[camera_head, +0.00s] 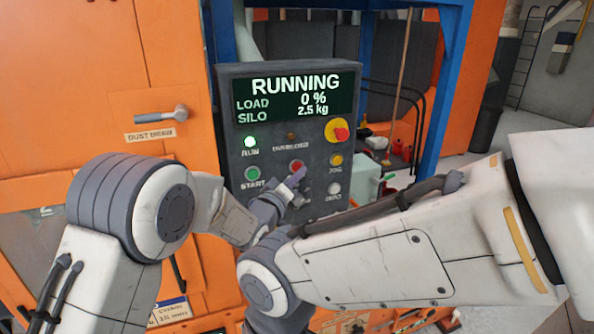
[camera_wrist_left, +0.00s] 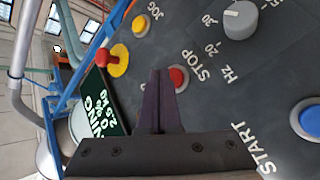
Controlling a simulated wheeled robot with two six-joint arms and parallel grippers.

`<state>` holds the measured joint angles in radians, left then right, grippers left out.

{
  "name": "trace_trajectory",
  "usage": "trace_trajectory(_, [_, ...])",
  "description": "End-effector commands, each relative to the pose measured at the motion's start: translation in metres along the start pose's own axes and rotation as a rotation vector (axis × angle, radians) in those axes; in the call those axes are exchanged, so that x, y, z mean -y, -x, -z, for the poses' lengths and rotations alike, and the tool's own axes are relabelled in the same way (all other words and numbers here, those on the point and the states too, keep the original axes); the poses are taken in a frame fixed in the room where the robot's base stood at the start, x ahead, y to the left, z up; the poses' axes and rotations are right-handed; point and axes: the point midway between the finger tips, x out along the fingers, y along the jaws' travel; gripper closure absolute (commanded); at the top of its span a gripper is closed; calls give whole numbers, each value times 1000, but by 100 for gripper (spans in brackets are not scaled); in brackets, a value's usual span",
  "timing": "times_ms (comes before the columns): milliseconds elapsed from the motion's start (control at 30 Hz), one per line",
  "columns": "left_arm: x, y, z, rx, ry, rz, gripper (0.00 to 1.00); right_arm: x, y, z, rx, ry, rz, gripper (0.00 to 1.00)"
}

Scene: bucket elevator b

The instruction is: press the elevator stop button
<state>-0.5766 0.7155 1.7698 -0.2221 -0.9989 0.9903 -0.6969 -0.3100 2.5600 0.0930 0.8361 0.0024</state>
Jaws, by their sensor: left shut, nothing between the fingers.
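The dark control panel (camera_head: 283,135) stands upright, its display reading RUNNING, LOAD 0 %, SILO 2.5 kg. The red stop button (camera_head: 296,165) is in its middle, just above my left gripper (camera_head: 298,178). That gripper is shut and empty, fingertips pointing at the panel. In the left wrist view the shut fingers (camera_wrist_left: 160,75) overlap the left edge of the red stop button (camera_wrist_left: 179,78), labelled STOP. I cannot tell whether the tips touch it. My right arm crosses the front of the head view from the right; its gripper is not visible.
A grey knob (camera_wrist_left: 240,19) is near STOP. Orange cabinets (camera_head: 80,90) stand left.

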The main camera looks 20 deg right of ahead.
Motion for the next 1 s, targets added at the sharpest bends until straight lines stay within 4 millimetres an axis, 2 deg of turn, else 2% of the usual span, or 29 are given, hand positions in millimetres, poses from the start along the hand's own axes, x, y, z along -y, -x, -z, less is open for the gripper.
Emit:
trace_trajectory(367, [-2,3,-2,1,0,0,100,0,-2,0,0,0,0,100])
trace_trajectory(800, [-22,31,-24,2,0,-1,100,-2,-21,-1,0,0,0,100])
trace_trajectory(1000, [-26,37,-27,0,-1,0,100,-2,-23,-1,0,0,0,100])
